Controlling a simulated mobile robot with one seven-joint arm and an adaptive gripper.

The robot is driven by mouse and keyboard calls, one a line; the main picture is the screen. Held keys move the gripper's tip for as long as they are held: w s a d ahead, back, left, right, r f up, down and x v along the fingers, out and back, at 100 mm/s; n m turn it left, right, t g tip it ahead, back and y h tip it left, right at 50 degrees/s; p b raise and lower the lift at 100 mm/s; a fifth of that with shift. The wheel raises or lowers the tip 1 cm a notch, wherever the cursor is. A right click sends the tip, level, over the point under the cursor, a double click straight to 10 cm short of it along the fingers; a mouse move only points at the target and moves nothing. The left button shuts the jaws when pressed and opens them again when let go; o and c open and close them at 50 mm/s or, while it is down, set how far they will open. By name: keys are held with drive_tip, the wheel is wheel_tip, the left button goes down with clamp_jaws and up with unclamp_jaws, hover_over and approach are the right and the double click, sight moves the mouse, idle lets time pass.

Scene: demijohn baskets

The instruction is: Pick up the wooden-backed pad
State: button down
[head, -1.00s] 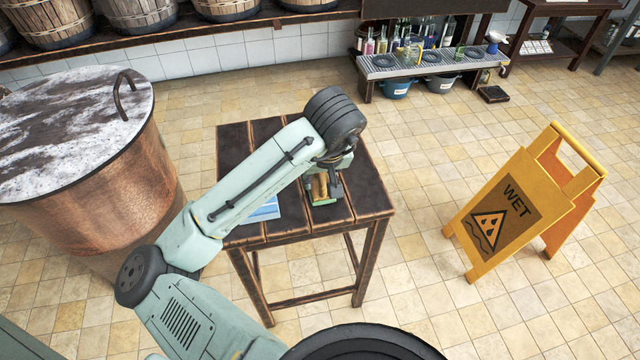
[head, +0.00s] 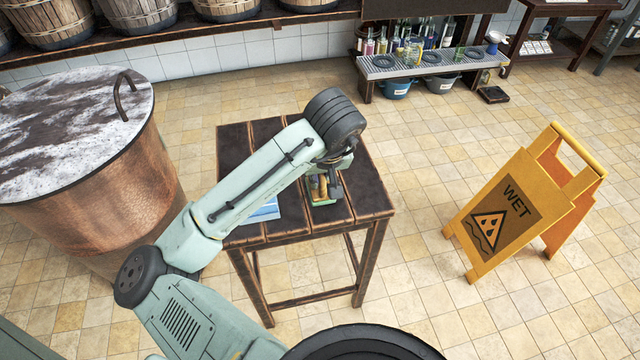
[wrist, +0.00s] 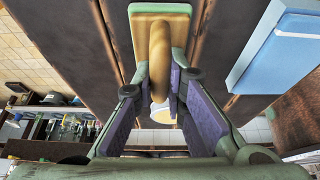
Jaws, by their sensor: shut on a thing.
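The wooden-backed pad (wrist: 146,10) shows in the wrist view as a tan wooden back with a green edge and a rounded wooden handle (wrist: 159,45). In the head view the pad (head: 322,203) is on or just above the dark slatted table, below the end of my arm; I cannot tell whether it touches the wood. My gripper (wrist: 168,90) is shut on the pad's handle, with a finger on each side of it. In the head view my gripper (head: 323,186) is partly hidden by my own wrist.
A blue and white block (wrist: 280,45) lies on the table (head: 370,195), close beside the pad; it also shows in the head view (head: 265,210). A large copper vat (head: 120,190) stands at the left. A yellow wet-floor sign (head: 515,205) stands on the tiled floor at the right.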

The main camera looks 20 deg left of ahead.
idle(0.3)
drive_tip(key=shift+r, duration=0.9)
drive_tip(key=shift+s+a+r, duration=0.2)
drive_tip(key=shift+r, duration=0.25)
drive_tip(key=shift+s+a+r, duration=0.2)
drive_tip(key=shift+r, duration=0.2)
drive_tip(key=s+a, duration=0.3)
drive_tip(key=s+a+r+b, duration=0.1)
drive_tip(key=s+a, duration=0.2)
drive_tip(key=s, duration=0.1)
drive_tip(key=s+a+b, duration=0.1)
drive_tip(key=s+a, duration=0.2)
drive_tip(key=s, duration=0.1)
drive_tip(key=shift+s+a+r, duration=0.2)
drive_tip(key=shift+s+r, duration=0.05)
drive_tip(key=c, duration=2.2)
unclamp_jaws()
clamp_jaws()
